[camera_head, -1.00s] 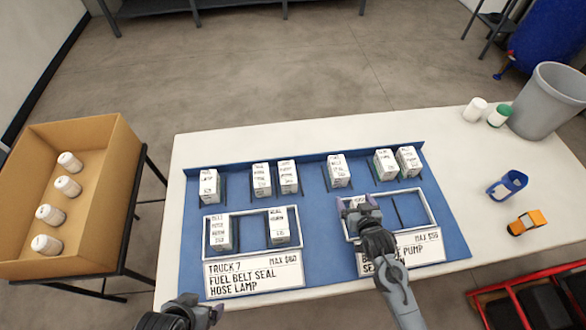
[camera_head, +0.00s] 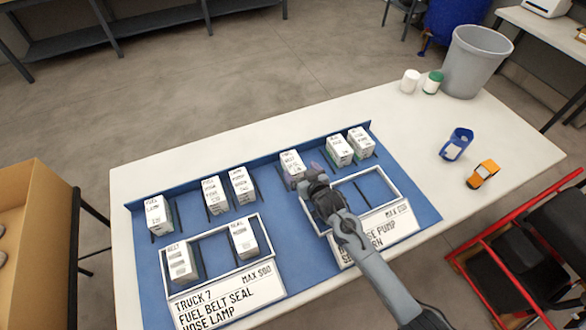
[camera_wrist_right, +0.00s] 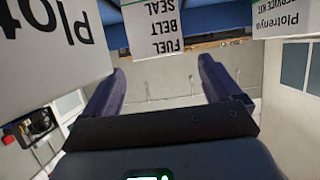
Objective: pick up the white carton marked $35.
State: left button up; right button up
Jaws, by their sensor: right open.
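Several white cartons with black print stand on a blue mat (camera_head: 410,205); I cannot make out a $35 mark on any. My right gripper (camera_head: 307,176) is open, right beside a back-row carton (camera_head: 291,162). In the right wrist view, a carton reading FUEL BELT SEAL (camera_wrist_right: 154,32) shows upside down beyond and between the open fingers (camera_wrist_right: 160,75). A larger carton side (camera_wrist_right: 45,40) is close at upper left. Another carton (camera_wrist_right: 285,18) is at upper right. The gripper hides part of the right frame's (camera_head: 372,175) left half. My left gripper is out of view.
The left frame (camera_head: 212,235) holds two cartons (camera_head: 180,262) (camera_head: 243,239), with a TRUCK 7 sign (camera_head: 230,298) in front. More back-row cartons (camera_head: 158,213) (camera_head: 339,150) stand to both sides of the gripper. The white table (camera_head: 500,145) is mostly clear at right, with a blue holder (camera_head: 457,144) and toy truck (camera_head: 483,174).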

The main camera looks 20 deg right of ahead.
aim_at(293, 161)
jog(key=shift+b+x, duration=0.8)
jog(key=shift+x, duration=1.75)
jog(key=shift+r, duration=0.15)
jog(key=c, duration=1.1)
jog(key=shift+c, duration=0.9)
jog(key=shift+r, duration=0.1)
